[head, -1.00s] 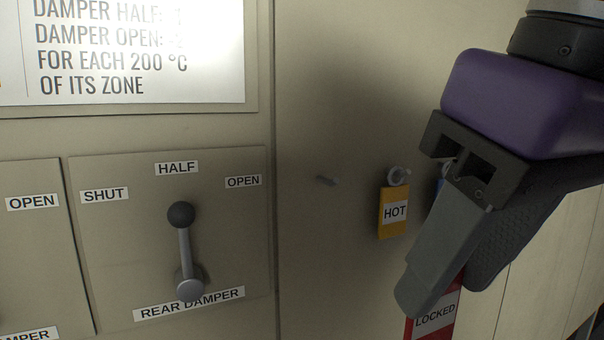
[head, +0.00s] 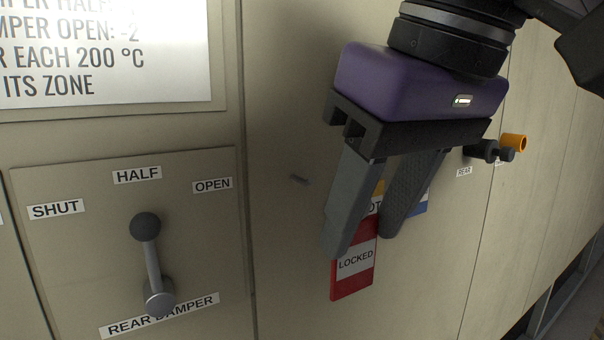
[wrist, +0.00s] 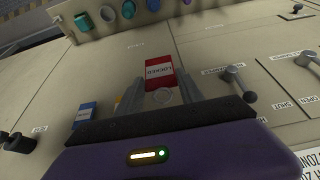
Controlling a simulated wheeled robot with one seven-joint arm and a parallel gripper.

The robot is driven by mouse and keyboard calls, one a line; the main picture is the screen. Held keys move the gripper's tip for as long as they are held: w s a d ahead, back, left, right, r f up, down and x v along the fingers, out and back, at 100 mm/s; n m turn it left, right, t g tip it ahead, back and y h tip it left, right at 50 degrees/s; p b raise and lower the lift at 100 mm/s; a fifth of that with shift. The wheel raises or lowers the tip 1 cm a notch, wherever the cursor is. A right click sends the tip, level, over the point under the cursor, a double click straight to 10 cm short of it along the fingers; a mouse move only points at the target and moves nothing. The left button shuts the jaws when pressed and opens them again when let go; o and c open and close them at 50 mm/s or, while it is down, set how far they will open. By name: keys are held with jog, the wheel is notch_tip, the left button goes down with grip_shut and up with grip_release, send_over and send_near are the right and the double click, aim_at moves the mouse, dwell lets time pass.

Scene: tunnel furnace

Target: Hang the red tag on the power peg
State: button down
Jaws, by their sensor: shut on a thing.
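The red tag (head: 355,265), marked LOCKED, is in my gripper (head: 362,240), hanging below the fingertips in front of the beige panel. My gripper is shut on its upper part, which the fingers partly hide in the head view. The wrist view also shows the red tag (wrist: 160,73) beyond the fingertips (wrist: 161,90), with a pale ring between the fingers. I see no readable label by this peg.
A yellow tag (head: 378,188) and a blue tag (head: 421,207) hang behind my fingers, partly hidden. The rear damper lever (head: 151,260) stands out on the left. A dark handle (head: 487,151) and an orange knob (head: 514,143) are at right. Panel around the bare peg is clear.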

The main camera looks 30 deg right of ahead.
aim_at(308, 185)
jog(key=w+p, duration=0.2)
jog(key=w, duration=0.6)
jog(key=shift+w+a+r, duration=0.1)
jog(key=shift+w+r, duration=0.05)
jog(key=shift+w, duration=0.15)
jog(key=shift+w+p, duration=0.3)
jog(key=shift+p, duration=0.25)
jog(key=shift+w+f, duration=0.2)
jog(key=shift+w, duration=0.05)
jog(key=shift+f, duration=0.15)
jog(key=shift+f, duration=0.25)
jog(key=c, duration=0.7)
grip_release()
jog(key=shift+r, duration=0.1)
jog(key=shift+c, duration=0.2)
